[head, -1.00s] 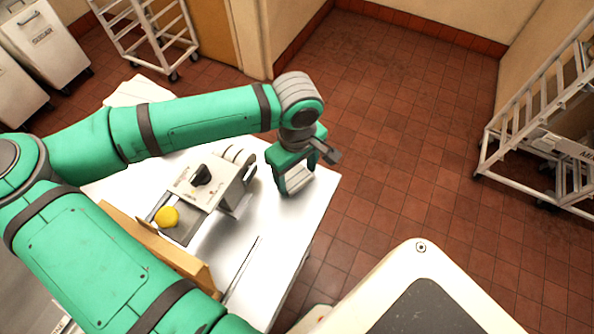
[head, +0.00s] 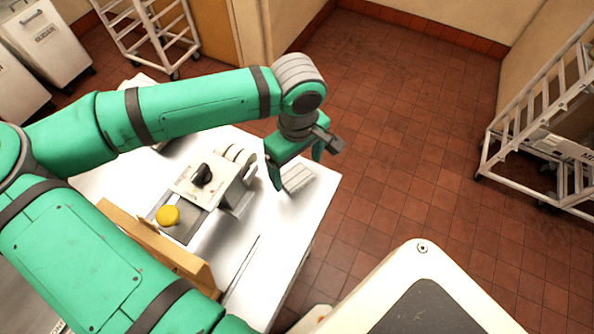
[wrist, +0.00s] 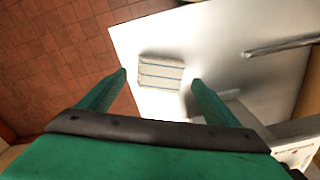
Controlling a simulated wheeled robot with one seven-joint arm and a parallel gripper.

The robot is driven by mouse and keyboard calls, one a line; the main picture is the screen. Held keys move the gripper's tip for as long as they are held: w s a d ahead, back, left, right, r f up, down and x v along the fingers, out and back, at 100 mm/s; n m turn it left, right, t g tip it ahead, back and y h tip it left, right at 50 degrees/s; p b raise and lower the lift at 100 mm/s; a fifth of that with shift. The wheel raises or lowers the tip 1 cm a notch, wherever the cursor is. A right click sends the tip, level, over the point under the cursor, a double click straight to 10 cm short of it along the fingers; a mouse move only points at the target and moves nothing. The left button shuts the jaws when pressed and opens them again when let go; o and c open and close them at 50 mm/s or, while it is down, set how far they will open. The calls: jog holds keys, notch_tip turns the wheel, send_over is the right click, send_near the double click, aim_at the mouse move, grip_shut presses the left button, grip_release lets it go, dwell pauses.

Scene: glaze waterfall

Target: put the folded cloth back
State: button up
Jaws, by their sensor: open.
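The folded cloth (head: 298,178) is a small pale pad with darker stripes. It lies flat on the white table (head: 262,262) near its right edge. My gripper (head: 297,176) is open above the cloth, and the cloth is not held. In the wrist view the cloth (wrist: 161,72) shows beyond and between the two green fingertips (wrist: 158,76), with a gap on each side. The cloth is in plain view there.
A grey machine (head: 214,186) with a black knob and a yellow lump (head: 167,215) stands left of the cloth. A brown board (head: 160,245) is in front. A metal rod (wrist: 283,47) lies on the table. A white rack (head: 545,130) stands at the right.

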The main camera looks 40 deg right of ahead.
aim_at(296, 176)
notch_tip(296, 176, up, 9)
jog(key=shift+f, duration=0.15)
jog(key=shift+w, duration=0.1)
dwell(0.6)
